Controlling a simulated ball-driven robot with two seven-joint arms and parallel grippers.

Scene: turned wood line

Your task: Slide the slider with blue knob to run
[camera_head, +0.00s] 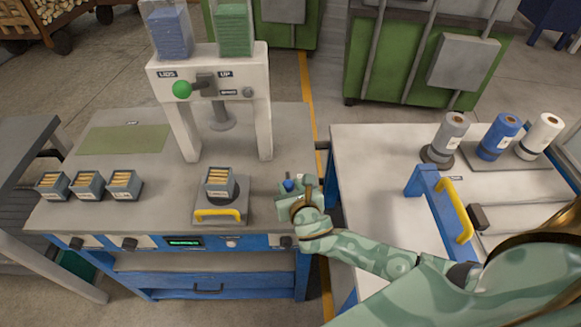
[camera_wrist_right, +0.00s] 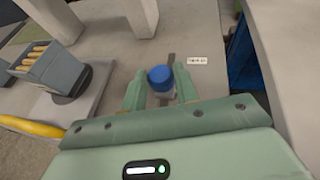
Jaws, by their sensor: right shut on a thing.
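The slider's round blue knob (camera_head: 289,185) sits at the right end of the grey bench top. The near part of the slot is hidden. My left gripper is not in view.
Left of the knob, a grey box of wooden pieces (camera_head: 220,182) stands on a fixture with a yellow handle (camera_head: 218,213). A white press frame (camera_head: 263,100) rises behind. Several similar boxes stand at the left. A white table (camera_head: 375,150) is at the right, across a narrow gap.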

